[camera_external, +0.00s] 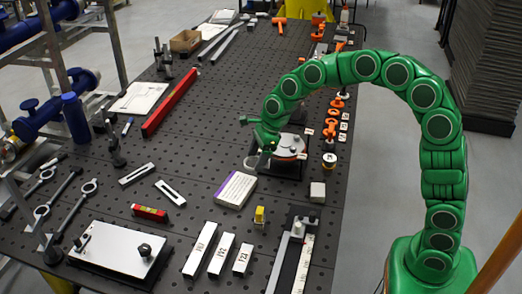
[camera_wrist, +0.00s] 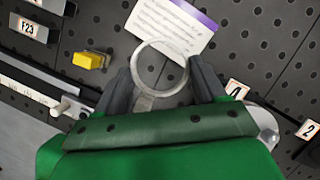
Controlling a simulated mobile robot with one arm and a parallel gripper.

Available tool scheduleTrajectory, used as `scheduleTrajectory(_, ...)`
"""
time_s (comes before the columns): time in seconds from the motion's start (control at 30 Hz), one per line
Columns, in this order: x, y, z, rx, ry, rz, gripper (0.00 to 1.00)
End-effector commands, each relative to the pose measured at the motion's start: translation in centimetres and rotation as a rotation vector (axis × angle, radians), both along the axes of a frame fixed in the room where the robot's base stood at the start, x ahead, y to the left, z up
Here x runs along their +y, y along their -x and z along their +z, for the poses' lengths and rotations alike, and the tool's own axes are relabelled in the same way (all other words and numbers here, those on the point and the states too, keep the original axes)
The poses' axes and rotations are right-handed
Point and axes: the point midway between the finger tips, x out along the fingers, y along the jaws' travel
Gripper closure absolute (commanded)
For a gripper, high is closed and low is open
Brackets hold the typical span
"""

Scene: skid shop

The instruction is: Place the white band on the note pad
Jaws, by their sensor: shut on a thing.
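The white band (camera_wrist: 137,68) is a pale ring held upright in view between the two dark fingers of my gripper (camera_wrist: 160,78). In the external view my gripper (camera_external: 262,150) hangs just above and right of the note pad's far edge, with the band (camera_external: 250,162) at its tip. The note pad (camera_external: 236,189) is a white block of paper with printed lines and a purple edge, lying flat on the table. It also shows beyond the band in the wrist view (camera_wrist: 178,24), partly hidden by it. The band appears raised above the table.
The black perforated table (camera_external: 185,150) is crowded. A yellow block (camera_external: 260,215) and a pale cube (camera_external: 317,192) lie near the pad. White numbered blocks (camera_external: 220,255) stand in front. A round orange-rimmed fixture (camera_external: 291,147) is close to my gripper's right.

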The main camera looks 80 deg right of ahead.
Motion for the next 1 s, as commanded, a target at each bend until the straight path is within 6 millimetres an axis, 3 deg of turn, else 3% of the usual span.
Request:
scheduleTrajectory(0.2, -0.5, -2.6, -1.1, -0.002, 0.001, 0.0, 0.58)
scheduleTrajectory(0.6, -1.1, -6.0, -5.6, 0.003, -0.001, 0.001, 0.58)
scheduleTrajectory(1.0, -1.6, -7.3, -7.0, 0.0, 0.0, 0.0, 0.58)
